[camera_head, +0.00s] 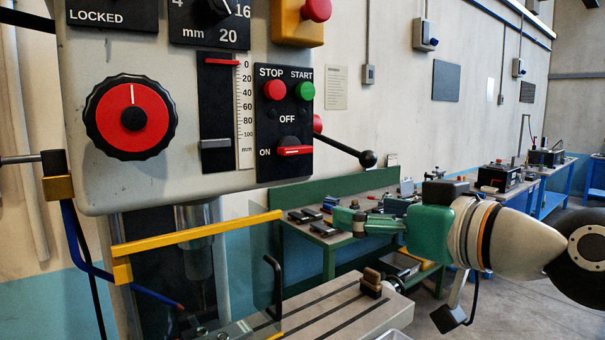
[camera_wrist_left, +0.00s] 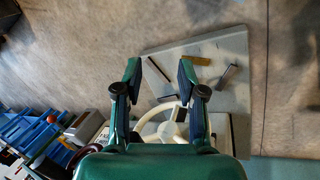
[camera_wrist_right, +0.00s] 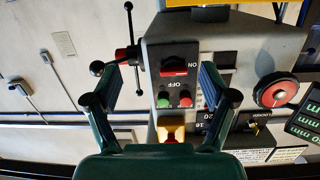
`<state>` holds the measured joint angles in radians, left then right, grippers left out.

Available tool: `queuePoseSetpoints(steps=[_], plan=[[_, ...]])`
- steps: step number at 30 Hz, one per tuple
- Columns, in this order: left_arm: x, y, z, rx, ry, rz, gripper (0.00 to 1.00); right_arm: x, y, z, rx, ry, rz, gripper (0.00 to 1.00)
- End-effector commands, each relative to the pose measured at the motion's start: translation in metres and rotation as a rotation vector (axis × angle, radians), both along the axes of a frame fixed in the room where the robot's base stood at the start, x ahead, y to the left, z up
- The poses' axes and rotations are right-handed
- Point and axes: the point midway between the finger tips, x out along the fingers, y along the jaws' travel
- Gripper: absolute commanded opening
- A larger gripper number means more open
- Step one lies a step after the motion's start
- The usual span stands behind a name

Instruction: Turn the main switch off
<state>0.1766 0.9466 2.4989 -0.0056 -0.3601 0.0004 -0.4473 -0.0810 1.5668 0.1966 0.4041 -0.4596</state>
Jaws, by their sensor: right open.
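The switch marked ON and OFF (camera_head: 294,151) is a black rotary knob with a red handle, low on the drill press's black panel. Its handle lies horizontal, level with the ON label; OFF stands above it. In the right wrist view the switch (camera_wrist_right: 174,67) appears upside down, beyond and between my right fingers. My right gripper (camera_head: 345,221) is open and empty, right of and below the panel, apart from it. It also shows in the right wrist view (camera_wrist_right: 162,72). My left gripper (camera_wrist_left: 159,66) is open and empty and shows only in the left wrist view.
Red STOP (camera_head: 275,90) and green START (camera_head: 305,91) buttons sit above the switch. A black-knobbed lever (camera_head: 368,158) juts out right of the panel. A yellow-framed guard (camera_head: 200,234) and slotted table (camera_head: 340,305) lie below. A cream handwheel (camera_wrist_left: 158,108) is near my left gripper.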

Motion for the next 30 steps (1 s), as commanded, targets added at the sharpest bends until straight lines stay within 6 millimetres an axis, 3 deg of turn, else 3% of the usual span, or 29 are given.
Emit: queuePoseSetpoints(steps=[1,3,6,9,14,30], plan=[[0.0,0.0,0.0,0.0,0.0,0.0,0.4,-0.018,-0.005,0.026,0.014,-0.048,0.015,0.83],[0.0,0.0,0.0,0.0,0.0,0.0,0.4,-0.035,-0.01,0.049,0.022,-0.092,0.028,0.83],[0.0,0.0,0.0,0.0,0.0,0.0,0.4,-0.046,-0.014,0.066,0.029,-0.123,0.038,0.83],[0.0,0.0,0.003,0.0,0.0,0.0,0.4,-0.044,-0.011,0.07,0.03,-0.131,0.041,0.83],[0.0,0.0,0.009,0.0,0.0,0.0,0.4,-0.026,0.002,0.07,0.029,-0.127,0.041,0.83],[0.0,0.0,0.042,0.0,0.0,0.0,0.4,0.064,0.067,0.07,0.03,-0.126,0.039,0.83]])
